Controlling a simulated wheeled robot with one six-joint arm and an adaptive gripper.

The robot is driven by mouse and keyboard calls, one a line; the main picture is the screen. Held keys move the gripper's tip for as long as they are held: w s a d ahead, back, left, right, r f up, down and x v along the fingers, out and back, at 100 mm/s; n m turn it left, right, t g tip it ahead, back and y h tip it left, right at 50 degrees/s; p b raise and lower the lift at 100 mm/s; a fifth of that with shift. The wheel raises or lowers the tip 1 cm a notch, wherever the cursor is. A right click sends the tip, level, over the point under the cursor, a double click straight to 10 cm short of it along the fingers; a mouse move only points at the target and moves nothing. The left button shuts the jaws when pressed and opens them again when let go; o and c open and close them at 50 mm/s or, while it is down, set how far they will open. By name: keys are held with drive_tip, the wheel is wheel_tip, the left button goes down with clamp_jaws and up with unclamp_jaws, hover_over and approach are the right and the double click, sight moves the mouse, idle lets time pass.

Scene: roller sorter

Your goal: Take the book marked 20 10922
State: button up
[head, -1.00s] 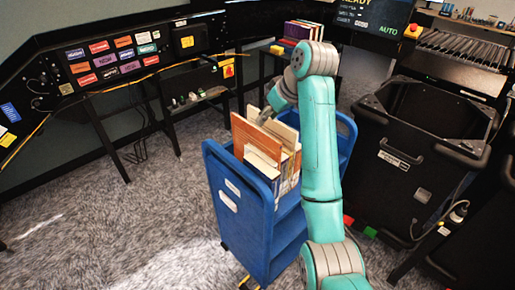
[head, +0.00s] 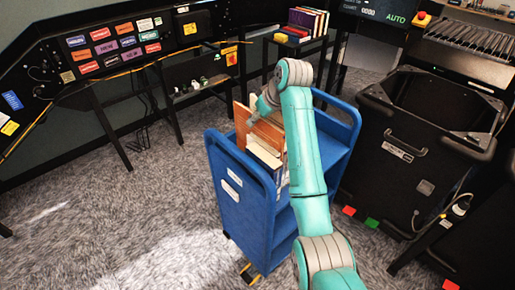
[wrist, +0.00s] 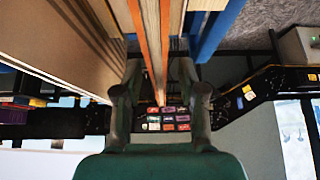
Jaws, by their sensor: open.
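Several books (head: 264,158) stand upright on the top of a blue cart, with orange, tan and pale covers. No number can be read on any of them, so I cannot tell which is 20 10922. My gripper (head: 256,113) is over the books, and the arm hides part of the row. In the wrist view my open gripper (wrist: 160,88) has one finger on each side of a thin book with an orange edge (wrist: 148,35). I cannot tell whether the fingers touch it. A wide tan book (wrist: 60,50) stands close on the left.
The blue cart (head: 227,190) has raised end walls around the books. A black bin (head: 425,150) stands close on the right. More books (head: 307,21) sit on a small stand behind. A black labelled panel (head: 110,45) is at the left. Carpet left of the cart is clear.

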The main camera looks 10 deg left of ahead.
drive_tip(key=shift+w+a+f, duration=0.1)
drive_tip(key=shift+f, duration=0.1)
drive_tip(key=shift+r, duration=0.1)
clamp_jaws()
